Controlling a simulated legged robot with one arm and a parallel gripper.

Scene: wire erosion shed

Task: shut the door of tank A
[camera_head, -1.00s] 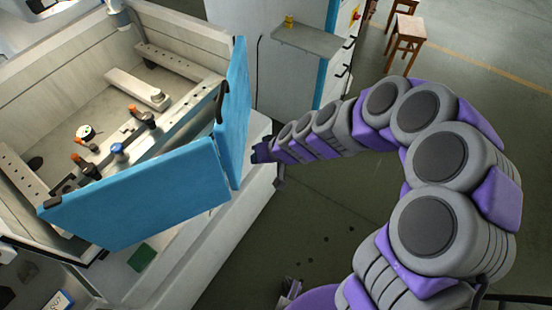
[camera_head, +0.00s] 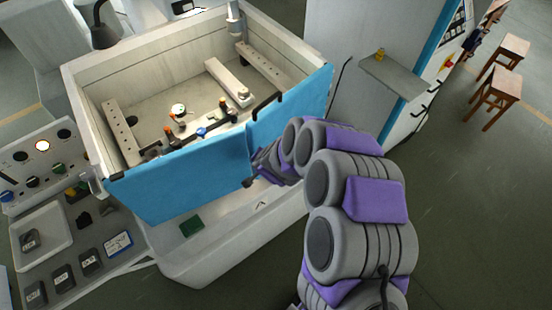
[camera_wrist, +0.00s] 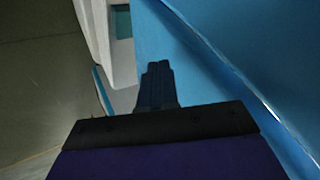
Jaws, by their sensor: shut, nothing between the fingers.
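The tank (camera_head: 100,135) is a pale open-topped basin with fittings inside. Its front has two blue panels: a left panel (camera_head: 185,182) and a right one, the door with a black handle (camera_head: 295,108). They meet near the middle at a slight angle; I cannot tell whether the door is fully flush. My gripper (camera_head: 250,182) is shut and empty, low in front of the seam between the panels. In the wrist view, the shut fingers (camera_wrist: 157,85) show beside a blue surface (camera_wrist: 215,90); contact is unclear. No tank letter is readable.
A control panel (camera_head: 35,160) and a bench with dark blocks stand at left. A grey shelf (camera_head: 393,75) with a small yellow item juts from a cabinet at right. Two wooden stools (camera_head: 493,92) stand farther right. The floor at lower right is clear.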

